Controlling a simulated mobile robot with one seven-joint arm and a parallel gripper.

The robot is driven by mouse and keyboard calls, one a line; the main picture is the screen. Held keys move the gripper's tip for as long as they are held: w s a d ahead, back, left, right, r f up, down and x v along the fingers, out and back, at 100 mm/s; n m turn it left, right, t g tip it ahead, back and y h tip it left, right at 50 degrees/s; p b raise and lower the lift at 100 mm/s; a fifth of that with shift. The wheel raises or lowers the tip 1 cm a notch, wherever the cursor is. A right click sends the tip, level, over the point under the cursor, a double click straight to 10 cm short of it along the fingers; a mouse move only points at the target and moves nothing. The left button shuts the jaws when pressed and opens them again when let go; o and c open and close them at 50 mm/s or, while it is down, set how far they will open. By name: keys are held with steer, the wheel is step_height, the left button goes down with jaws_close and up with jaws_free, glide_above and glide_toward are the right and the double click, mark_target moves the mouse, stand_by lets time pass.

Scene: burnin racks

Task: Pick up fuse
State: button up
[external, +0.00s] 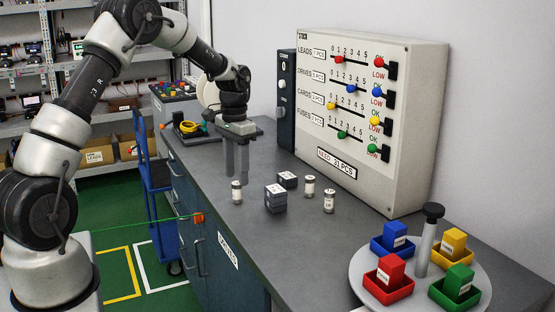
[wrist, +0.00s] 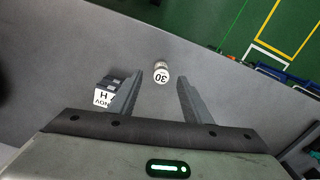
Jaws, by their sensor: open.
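Several small white-and-silver cylinders that look like fuses stand upright on the grey bench. One fuse (external: 237,192) stands below my gripper (external: 237,172) in the external view. The same fuse (wrist: 161,72) shows in the wrist view with "30" on its top, ahead of and between the fingertips. Two more fuses (external: 309,187) (external: 329,201) stand to the right. My gripper's two fingers (wrist: 157,85) are apart and empty, pointing down. In the external view the fingertips are just above the fuse; I cannot tell the exact gap.
Dark boxy blocks (external: 275,198) (external: 288,180) sit right of the near fuse; one (wrist: 106,92) is close beside the left finger in the wrist view. A panel with sliders (external: 365,185) stands behind. A round tray (external: 361,268) with coloured bins is at right. The bench front (external: 262,250) is clear.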

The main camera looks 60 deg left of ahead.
mark_target(237, 183)
steer(key=shift+a+f, duration=0.15)
steer(key=shift+f, duration=2.8)
jaws_close()
